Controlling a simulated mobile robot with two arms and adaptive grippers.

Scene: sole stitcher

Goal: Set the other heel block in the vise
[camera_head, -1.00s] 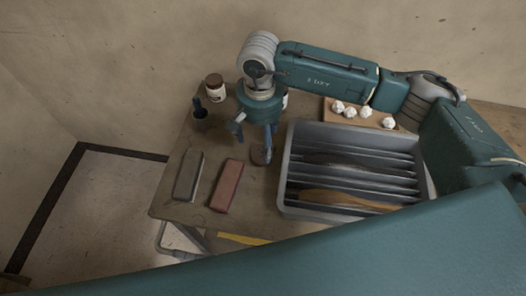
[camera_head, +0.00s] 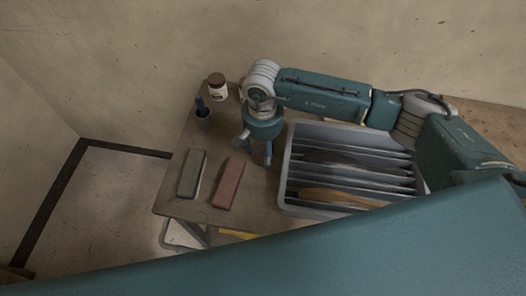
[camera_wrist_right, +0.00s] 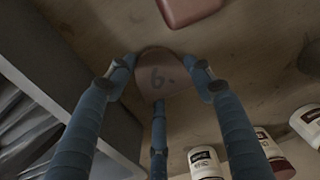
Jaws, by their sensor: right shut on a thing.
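My right gripper (camera_head: 262,155) points down over the table between the red bar and the grey tray. In the head view the fingers hide this block. I cannot tell from these views whether it touches the table top. I make out no vise in either view. My left gripper is not in view.
A grey bar (camera_head: 191,174) and a red bar (camera_head: 229,184) lie left of the gripper. A ribbed grey tray (camera_head: 288,176) with long dark and wooden pieces stands right. A brown-lidded jar (camera_head: 217,88) and a dark cup (camera_head: 202,118) stand behind. Table (camera_head: 180,207) is bare at front left.

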